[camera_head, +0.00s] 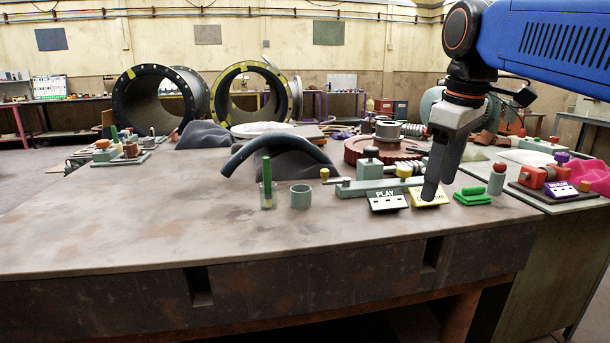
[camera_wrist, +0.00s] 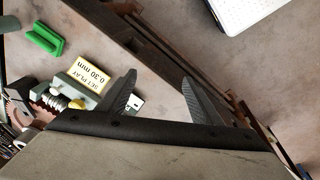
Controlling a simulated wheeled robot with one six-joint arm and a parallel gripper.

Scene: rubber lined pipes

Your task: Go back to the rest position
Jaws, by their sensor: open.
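My gripper (camera_head: 436,183) hangs from my blue arm above the right part of the metal worktable (camera_head: 130,225), its fingers pointing down. In the wrist view the two dark fingers (camera_wrist: 160,88) are spread apart with nothing between them. In the head view the fingers are in front of a yellow sign (camera_head: 429,197) and partly hide it. In the wrist view the yellow sign (camera_wrist: 90,72) reads "SET PLAY 0.30 mm" and lies left of the fingers.
A white "PLAY" sign (camera_head: 387,201), a green block (camera_head: 472,196), a green cup (camera_head: 301,196) and a glass with a green stick (camera_head: 267,186) stand near the front. A curved black hose (camera_head: 285,140) and large flanged pipes (camera_head: 145,98) are behind. The table's left front is clear.

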